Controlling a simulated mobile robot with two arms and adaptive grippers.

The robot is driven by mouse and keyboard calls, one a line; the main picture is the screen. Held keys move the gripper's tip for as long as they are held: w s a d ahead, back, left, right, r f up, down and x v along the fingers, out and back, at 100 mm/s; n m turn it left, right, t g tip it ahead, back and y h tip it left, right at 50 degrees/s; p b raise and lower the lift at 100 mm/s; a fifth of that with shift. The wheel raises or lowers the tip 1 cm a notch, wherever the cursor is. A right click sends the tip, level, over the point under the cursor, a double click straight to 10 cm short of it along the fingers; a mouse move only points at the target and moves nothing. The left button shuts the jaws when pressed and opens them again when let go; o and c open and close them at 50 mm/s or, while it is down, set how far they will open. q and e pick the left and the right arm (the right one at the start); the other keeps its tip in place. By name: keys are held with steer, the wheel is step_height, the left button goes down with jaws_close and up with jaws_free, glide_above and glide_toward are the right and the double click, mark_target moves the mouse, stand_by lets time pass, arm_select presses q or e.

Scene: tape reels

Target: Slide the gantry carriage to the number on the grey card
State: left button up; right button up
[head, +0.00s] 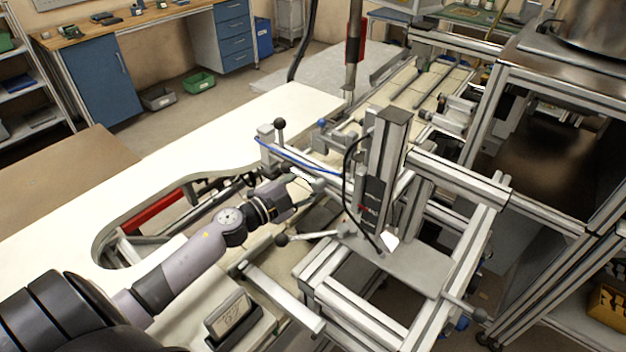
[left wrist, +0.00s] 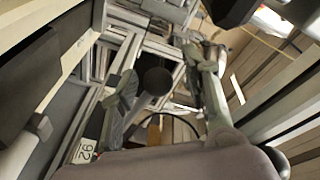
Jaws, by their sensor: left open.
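The gantry carriage (head: 385,165) is a grey upright column with a dark front panel, standing on the aluminium frame. The grey card (head: 232,318) stands in a dark holder at the bottom of the head view; its handwritten number is too small to read surely. My left gripper (head: 300,190) is open, just left of the carriage. In the left wrist view a dark round knob (left wrist: 158,81) on a light stem shows between my spread fingers (left wrist: 168,88); I cannot tell whether they touch it. My right gripper is out of view.
A black ball-topped post (head: 280,123) and a ball-ended lever (head: 283,240) stick up near my left gripper. A white bench top (head: 190,140) lies to the left. In the left wrist view, a white number label (left wrist: 84,151) shows at lower left.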

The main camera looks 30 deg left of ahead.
arm_select(q)
steer(key=shift+f, duration=0.1)
steer(key=shift+s+a, duration=0.15)
steer(key=shift+s, duration=0.2)
steer(key=v, duration=1.1)
steer(key=shift+s, duration=0.2)
